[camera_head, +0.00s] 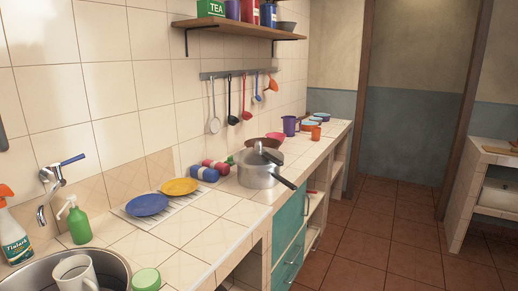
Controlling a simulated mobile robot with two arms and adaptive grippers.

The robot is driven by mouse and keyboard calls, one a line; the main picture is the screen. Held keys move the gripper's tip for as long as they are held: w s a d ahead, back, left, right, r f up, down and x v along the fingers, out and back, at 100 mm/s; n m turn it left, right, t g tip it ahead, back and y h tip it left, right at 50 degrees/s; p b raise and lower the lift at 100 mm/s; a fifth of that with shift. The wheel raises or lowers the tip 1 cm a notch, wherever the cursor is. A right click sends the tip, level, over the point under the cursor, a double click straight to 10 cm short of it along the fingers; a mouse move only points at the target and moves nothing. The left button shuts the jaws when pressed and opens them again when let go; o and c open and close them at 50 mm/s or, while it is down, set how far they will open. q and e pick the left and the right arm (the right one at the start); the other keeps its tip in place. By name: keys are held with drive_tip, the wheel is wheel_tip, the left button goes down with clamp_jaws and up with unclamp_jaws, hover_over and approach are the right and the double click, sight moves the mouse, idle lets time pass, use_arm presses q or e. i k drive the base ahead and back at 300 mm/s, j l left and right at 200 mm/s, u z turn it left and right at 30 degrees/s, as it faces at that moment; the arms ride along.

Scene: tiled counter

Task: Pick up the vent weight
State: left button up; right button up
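A silver pressure cooker (258,178) stands on the tiled counter, to the right of the plates. A small knob-like part (258,147) stands up at the top of the lid. It may be the vent weight, but it is too small to tell for sure. Neither of my grippers shows in this view.
Blue and yellow plates (147,204) are on a rack. A sink (112,264) holds a mug. Utensils (232,118) hang behind. Counter is clear before the cooker.

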sight(258, 145)
drive_tip(key=i+l+z, duration=0.15)
drive_tip(key=l+z, duration=0.25)
drive_tip(key=i+l+z, duration=0.15)
drive_tip(key=l+z, duration=0.25)
drive_tip(key=i+l+z, duration=0.25)
drive_tip(key=z, duration=0.15)
drive_tip(key=i+l+z, duration=0.25)
drive_tip(key=z, duration=0.15)
drive_tip(key=i+u, duration=0.3)
drive_tip(key=i+l+u, duration=0.3)
drive_tip(key=i+u, duration=0.15)
drive_tip(key=u, duration=0.3)
drive_tip(key=i+u, duration=0.2)
drive_tip(key=u, duration=0.2)
drive_tip(key=i+u, duration=0.15)
drive_tip(key=u, duration=0.3)
drive_tip(key=i+l+u, duration=0.1)
drive_tip(key=u, duration=0.35)
drive_tip(key=i+l+u, duration=0.1)
drive_tip(key=l+u, duration=0.15)
drive_tip(key=u, duration=0.2)
